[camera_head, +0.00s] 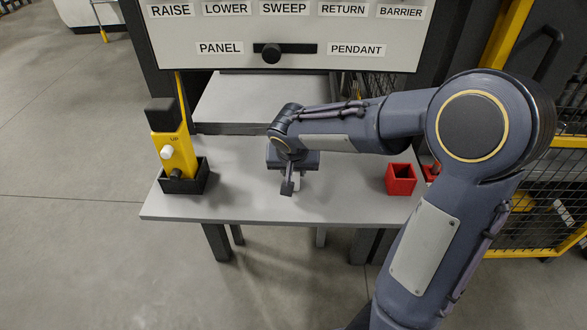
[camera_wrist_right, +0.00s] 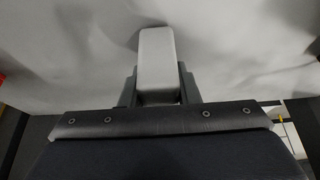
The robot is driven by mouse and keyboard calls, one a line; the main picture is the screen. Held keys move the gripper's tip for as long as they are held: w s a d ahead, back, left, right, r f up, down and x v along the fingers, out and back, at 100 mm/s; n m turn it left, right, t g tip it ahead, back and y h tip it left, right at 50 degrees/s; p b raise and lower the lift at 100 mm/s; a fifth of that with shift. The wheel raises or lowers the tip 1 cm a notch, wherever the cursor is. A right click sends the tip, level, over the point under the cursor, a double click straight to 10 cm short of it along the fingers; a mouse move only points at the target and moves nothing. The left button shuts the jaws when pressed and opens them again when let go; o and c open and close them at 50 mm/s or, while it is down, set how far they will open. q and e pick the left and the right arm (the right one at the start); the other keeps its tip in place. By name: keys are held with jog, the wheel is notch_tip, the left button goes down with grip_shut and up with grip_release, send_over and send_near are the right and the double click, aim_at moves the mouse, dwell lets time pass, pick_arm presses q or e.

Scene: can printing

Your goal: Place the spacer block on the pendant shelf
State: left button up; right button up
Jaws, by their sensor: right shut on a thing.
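The spacer block (camera_wrist_right: 157,62), a pale grey oblong block, sits between the two dark fingers of my right gripper (camera_wrist_right: 157,85) in the right wrist view. My right gripper is shut on it. In the head view my right gripper (camera_head: 289,184) points down over the middle of the grey shelf (camera_head: 250,205), and only a pale bit of the block shows beside a finger. I cannot tell whether the block touches the surface. A yellow pendant (camera_head: 175,150) stands in a black holder (camera_head: 184,184) at the shelf's left end. My left gripper is out of view.
A red open box (camera_head: 400,179) stands on the shelf's right side. A labelled panel (camera_head: 290,30) with a black slider knob (camera_head: 271,53) rises behind. A yellow-framed mesh barrier (camera_head: 550,195) is at right. The shelf is clear between holder and gripper.

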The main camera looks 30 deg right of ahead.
jog(key=shift+f, duration=0.15)
jog(key=o, duration=1)
jog(key=shift+c, duration=0.2)
jog(key=shift+r, duration=0.25)
jog(key=p+v, duration=0.1)
jog(key=v, duration=1)
jog(key=s+a+f+n+y, duration=0.2)
jog(key=s+y, duration=0.1)
jog(key=s, duration=0.6)
jog(key=s+a+f+n+t+y, duration=0.1)
jog(key=s+a+f+n+y, duration=0.1)
jog(key=s, duration=0.8)
jog(key=shift+a+f+n+t+y, duration=0.3)
jog(key=shift+a+f+y, duration=0.2)
jog(key=shift+y, duration=0.2)
